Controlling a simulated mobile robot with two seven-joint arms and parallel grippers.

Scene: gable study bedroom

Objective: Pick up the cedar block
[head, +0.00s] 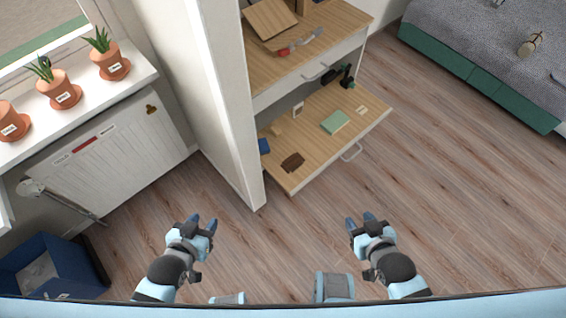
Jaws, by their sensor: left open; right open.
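A small tan block (275,129), which looks like the cedar block, lies in the pulled-out drawer (349,128), near its left side by the white wall panel. It is small in the picture and its details are hard to tell. My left gripper (203,221) is open and empty over the floor, left of the drawer and lower in the picture. My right gripper (360,221) is open and empty over the floor, in front of the drawer. Neither gripper touches anything.
The drawer also holds a brown wallet-like item (292,162), a mint-green book (334,121), a blue item (263,146) and a dark item (346,77). The white panel (225,110) rises along its left side. The wood floor (440,200) at right is clear.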

